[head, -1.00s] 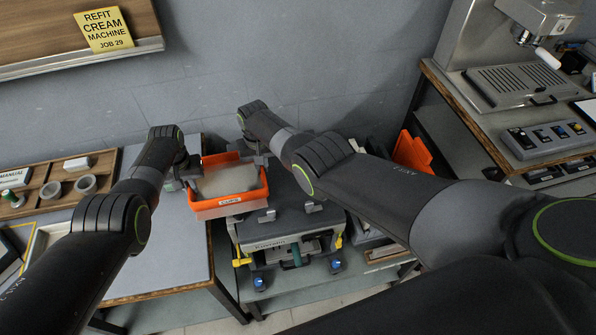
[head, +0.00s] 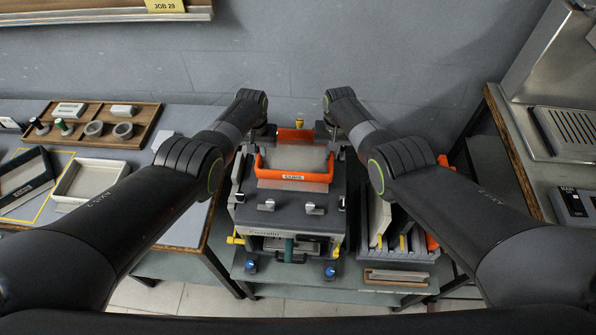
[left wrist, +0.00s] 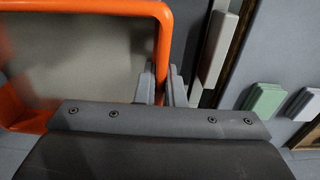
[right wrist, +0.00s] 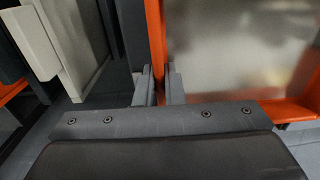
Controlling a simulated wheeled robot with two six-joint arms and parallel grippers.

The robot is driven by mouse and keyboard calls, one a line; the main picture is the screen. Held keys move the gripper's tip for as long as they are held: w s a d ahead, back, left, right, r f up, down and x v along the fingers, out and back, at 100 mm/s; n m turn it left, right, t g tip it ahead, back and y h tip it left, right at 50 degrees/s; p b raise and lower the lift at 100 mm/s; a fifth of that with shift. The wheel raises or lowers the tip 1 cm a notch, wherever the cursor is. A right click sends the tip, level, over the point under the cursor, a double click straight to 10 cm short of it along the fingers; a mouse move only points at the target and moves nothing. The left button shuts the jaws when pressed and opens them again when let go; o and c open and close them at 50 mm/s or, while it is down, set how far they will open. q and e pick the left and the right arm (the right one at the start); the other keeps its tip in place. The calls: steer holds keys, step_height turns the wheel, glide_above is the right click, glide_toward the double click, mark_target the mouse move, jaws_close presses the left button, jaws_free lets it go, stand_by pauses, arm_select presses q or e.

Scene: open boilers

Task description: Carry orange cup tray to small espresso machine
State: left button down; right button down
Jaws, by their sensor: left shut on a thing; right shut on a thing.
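The orange cup tray (head: 293,176), with a CUPS label on its front, is in the middle of the head view, over the top of a grey machine. A pale, blurry content or cover fills its inside. My left gripper (head: 262,133) is at the tray's left side; in the left wrist view its fingers (left wrist: 164,88) are shut on the orange rim (left wrist: 163,50). My right gripper (head: 335,130) is at the right side; in the right wrist view its fingers (right wrist: 158,88) are shut on the opposite rim (right wrist: 155,35). Whether the tray touches the machine, I cannot tell.
The grey machine (head: 290,220) stands on a low cart or shelf. Panels in a rack (head: 395,240) stand to its right. At left is a bench with a wooden tray (head: 140,112) and a pale tray (head: 88,180). A steel machine (head: 560,130) stands on the right bench.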

arm_select(q)
steer(key=shift+a, duration=0.25)
arm_select(e)
steer(key=shift+a, duration=0.15)
arm_select(q)
steer(key=shift+d+f, duration=0.1)
steer(key=shift+f, duration=0.1)
arm_select(e)
steer(key=shift+f, duration=0.15)
